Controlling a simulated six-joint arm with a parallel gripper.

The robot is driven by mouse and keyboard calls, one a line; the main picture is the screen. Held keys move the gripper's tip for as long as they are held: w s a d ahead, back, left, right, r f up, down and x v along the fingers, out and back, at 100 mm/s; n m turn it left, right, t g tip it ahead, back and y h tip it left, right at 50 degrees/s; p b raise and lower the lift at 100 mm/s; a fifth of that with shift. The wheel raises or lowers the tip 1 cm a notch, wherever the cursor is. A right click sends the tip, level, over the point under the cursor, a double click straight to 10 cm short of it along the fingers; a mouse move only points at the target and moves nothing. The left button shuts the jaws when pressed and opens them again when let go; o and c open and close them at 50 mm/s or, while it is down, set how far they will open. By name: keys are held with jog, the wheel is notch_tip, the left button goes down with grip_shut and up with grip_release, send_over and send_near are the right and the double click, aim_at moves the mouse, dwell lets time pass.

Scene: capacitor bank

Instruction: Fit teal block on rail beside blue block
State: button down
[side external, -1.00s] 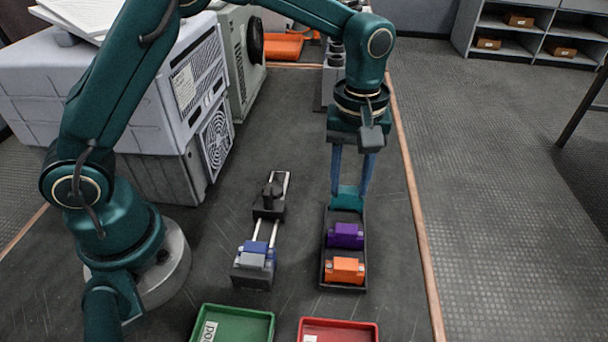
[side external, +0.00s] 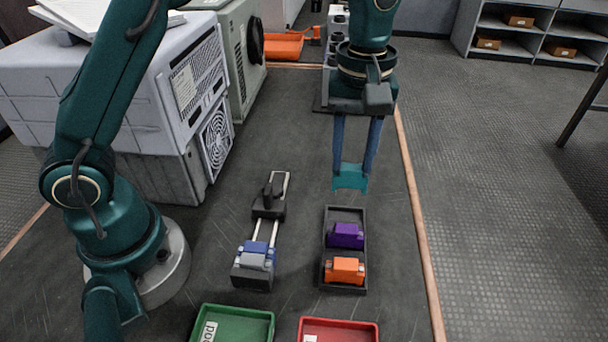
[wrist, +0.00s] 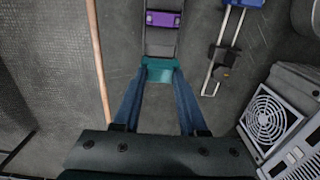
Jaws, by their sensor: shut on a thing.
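My gripper (side external: 352,178) is shut on the teal block (side external: 350,181) and holds it in the air above the far end of the black tray. In the wrist view the teal block (wrist: 159,70) sits between the two blue fingers. The rail (side external: 263,229) is a pair of pale rods on the table, left of the tray. The blue block (side external: 256,250) sits at the rail's near end, beside a grey block (side external: 255,261). A black clamp-like piece (side external: 268,203) sits toward the rail's far end. Bare rods show between it and the blue block.
The black tray (side external: 325,240) holds a purple block (side external: 346,235) and an orange block (side external: 345,270); its far part is empty. A green bin (side external: 270,320) and a red bin (side external: 375,330) stand in front. Grey machine housings (side external: 215,130) stand at left.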

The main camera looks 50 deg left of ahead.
jog(key=shift+w, duration=0.1)
jog(key=shift+s+a+f, duration=0.1)
jog(key=shift+s+f, duration=0.3)
jog(key=shift+s, duration=0.05)
jog(key=s+a, duration=0.3)
jog(key=s, duration=1.1)
jog(key=shift+a+f, duration=0.2)
jog(key=shift+f, duration=2)
jog(key=shift+f, duration=1.1)
jog(key=shift+c, duration=1.9)
grip_release()
